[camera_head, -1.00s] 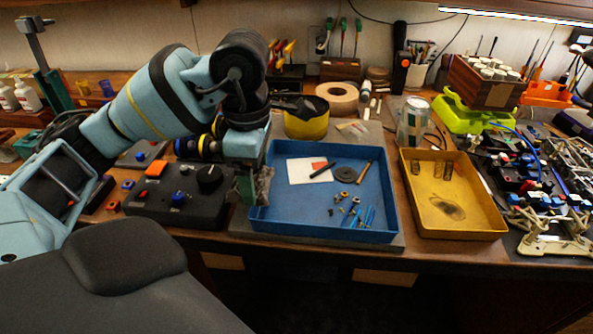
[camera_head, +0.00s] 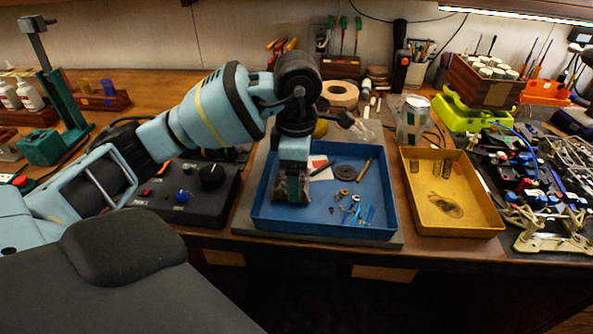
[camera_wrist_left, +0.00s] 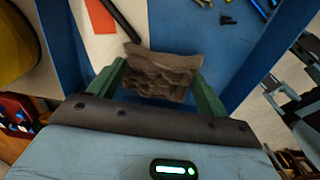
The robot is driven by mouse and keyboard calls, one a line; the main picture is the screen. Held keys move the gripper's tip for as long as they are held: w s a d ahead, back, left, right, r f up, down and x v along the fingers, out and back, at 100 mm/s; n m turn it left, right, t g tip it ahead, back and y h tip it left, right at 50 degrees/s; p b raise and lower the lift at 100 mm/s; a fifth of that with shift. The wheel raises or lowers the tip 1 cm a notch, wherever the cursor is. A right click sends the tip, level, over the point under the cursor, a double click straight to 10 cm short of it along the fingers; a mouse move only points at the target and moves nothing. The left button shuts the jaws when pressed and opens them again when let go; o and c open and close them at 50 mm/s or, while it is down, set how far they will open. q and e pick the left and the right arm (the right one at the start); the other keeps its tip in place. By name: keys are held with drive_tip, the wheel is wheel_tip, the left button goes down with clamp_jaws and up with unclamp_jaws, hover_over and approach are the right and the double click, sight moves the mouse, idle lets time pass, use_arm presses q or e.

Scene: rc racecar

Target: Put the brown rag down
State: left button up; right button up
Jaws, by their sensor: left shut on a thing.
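My left gripper (camera_head: 292,190) is over the left part of the blue tray (camera_head: 262,205). It is shut on the crumpled brown rag (camera_wrist_left: 162,74), which shows between the two green fingers in the left wrist view. In the head view only a little of the rag shows under the fingers, and I cannot tell whether it touches the tray floor. My right gripper is not in view.
The blue tray holds a white sheet, a black rod, a dark disc (camera_head: 345,173) and several small screws. A yellow tray (camera_head: 480,222) with springs stands to its right. A black control box (camera_head: 200,205) stands to its left.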

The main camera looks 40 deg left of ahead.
use_arm(q)
drive_tip(key=shift+f, duration=0.3)
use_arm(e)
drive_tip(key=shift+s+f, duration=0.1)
use_arm(q)
drive_tip(key=o, duration=0.9)
drive_tip(key=shift+o, duration=0.2)
wheel_tip(320, 180, up, 12)
drive_tip(key=p, duration=0.2)
drive_tip(key=shift+r, duration=0.25)
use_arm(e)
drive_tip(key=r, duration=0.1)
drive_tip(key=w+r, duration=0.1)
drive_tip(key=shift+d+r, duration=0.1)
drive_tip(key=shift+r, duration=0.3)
